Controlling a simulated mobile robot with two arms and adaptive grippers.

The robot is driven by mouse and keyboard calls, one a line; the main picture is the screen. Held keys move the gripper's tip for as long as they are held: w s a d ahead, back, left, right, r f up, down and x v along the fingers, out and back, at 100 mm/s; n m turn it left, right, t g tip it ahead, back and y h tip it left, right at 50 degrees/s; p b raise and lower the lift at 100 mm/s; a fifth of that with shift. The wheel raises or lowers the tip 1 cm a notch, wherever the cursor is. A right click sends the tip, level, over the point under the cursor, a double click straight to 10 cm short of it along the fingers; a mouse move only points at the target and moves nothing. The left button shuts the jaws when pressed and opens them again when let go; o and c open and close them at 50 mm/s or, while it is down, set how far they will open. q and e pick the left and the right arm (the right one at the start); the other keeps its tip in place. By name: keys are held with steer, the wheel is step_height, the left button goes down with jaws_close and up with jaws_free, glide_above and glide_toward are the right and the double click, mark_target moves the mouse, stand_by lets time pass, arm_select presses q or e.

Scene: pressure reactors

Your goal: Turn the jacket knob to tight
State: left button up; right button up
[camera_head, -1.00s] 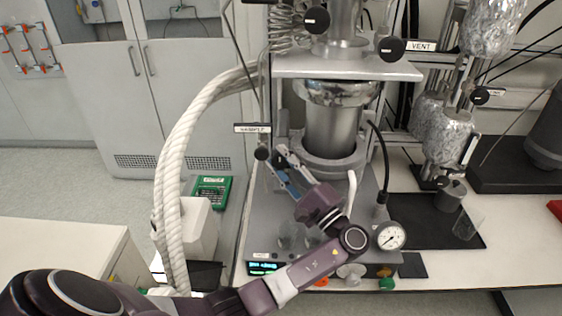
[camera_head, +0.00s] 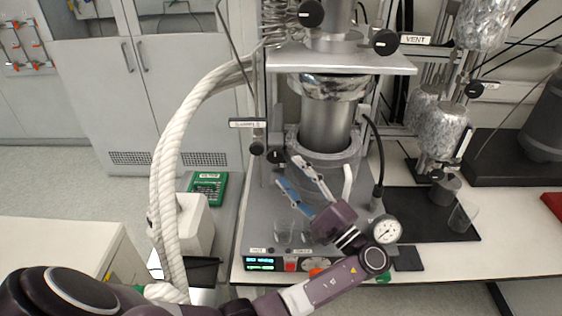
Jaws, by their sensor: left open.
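A black knob (camera_head: 276,155) sits at the left side of the steel reactor vessel (camera_head: 325,124), low by its glass-like collar. No jacket label is readable, so I cannot tell for sure that this is the jacket knob. My left gripper (camera_head: 288,171) is open, with its two fingers spread just below and to the right of that knob, in front of the vessel's base. Nothing is between the fingers, and I see no clear contact. My right gripper is out of view.
Another black knob (camera_head: 257,148) hangs below the SAMPLE label (camera_head: 248,123). The VENT knob (camera_head: 385,42) is higher right. A thick white hose (camera_head: 168,165) curves down on the left. A pressure gauge (camera_head: 387,229) stands close to my wrist.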

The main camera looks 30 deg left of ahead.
arm_select(q)
steer(key=v, duration=0.5)
stand_by(0.4)
